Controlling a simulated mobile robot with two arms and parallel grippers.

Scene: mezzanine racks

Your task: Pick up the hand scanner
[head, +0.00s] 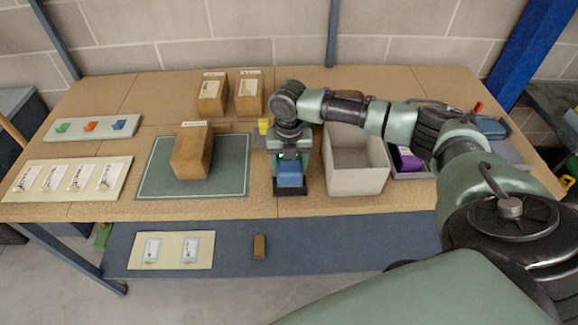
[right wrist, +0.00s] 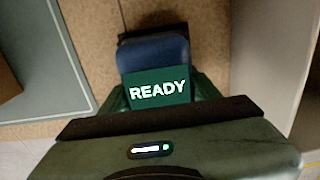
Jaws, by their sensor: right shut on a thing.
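The hand scanner (head: 290,174) is a blue block at the front middle of the table, over a black base (head: 290,190). In the right wrist view the scanner (right wrist: 152,54) shows its blue top and a green screen reading READY. My right gripper (head: 289,157) comes down from above and is shut on the scanner. The gripper body hides the scanner's near part in the wrist view. I cannot tell whether the scanner touches the base. My left gripper is not in view.
An empty grey bin (head: 357,181) stands just right of the scanner. A green mat (head: 225,183) with a cardboard box (head: 192,150) lies to the left. Two more boxes (head: 212,92) stand behind. A grey tray (head: 415,173) with a purple item is at the right.

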